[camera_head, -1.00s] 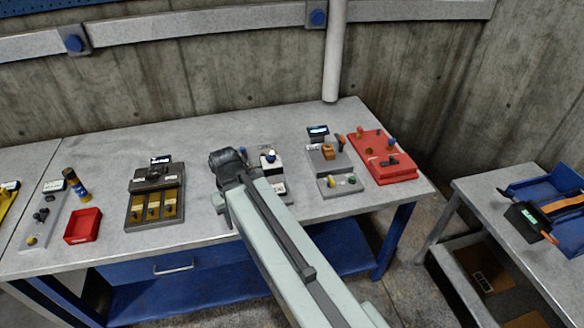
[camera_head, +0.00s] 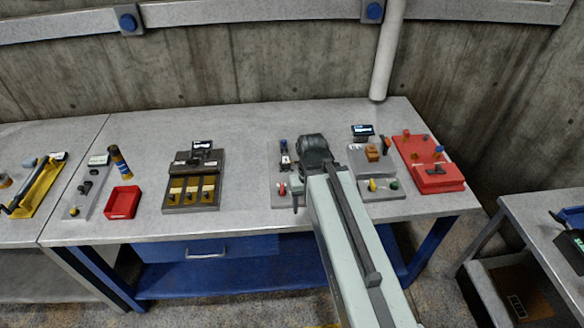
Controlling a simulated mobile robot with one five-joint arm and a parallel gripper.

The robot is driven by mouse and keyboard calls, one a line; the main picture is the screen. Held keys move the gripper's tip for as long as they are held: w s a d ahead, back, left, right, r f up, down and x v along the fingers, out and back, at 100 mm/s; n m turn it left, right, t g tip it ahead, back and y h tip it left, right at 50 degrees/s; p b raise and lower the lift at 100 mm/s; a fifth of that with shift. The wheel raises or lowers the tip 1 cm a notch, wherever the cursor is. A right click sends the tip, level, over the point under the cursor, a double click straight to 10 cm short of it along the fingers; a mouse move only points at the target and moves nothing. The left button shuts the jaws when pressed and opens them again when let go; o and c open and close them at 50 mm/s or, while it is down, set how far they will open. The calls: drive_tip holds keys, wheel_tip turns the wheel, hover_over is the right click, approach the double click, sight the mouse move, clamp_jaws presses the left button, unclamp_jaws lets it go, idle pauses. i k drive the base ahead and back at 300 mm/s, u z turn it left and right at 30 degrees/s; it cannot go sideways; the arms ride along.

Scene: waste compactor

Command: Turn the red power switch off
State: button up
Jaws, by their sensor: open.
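A small red switch-like part (camera_head: 282,188) shows at the front left of a grey control panel (camera_head: 277,160). I cannot tell whether it is the power switch, or its setting. My arm hides much of this panel's right side. My gripper (camera_head: 314,150) is at the far end of my arm, over or just right of that panel. It is open, and I see nothing held in it. Its fingertips are hard to make out. A red box (camera_head: 440,178) with several small controls stands at the right end of the bench.
A grey panel with an orange part (camera_head: 372,152) and a small display (camera_head: 362,131) stands right of my arm. A brown three-bay box (camera_head: 192,195), red tray (camera_head: 123,202) and dark cylinder (camera_head: 120,162) stand left. Bare bench (camera_head: 245,180) lies between. A white pipe (camera_head: 388,50) rises behind.

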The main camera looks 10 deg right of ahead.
sight(282, 190)
drive_tip(key=u, duration=2.05)
drive_tip(key=k, duration=1.25)
drive_tip(key=z, duration=0.4)
drive_tip(key=i, duration=1)
drive_tip(key=u, duration=0.1)
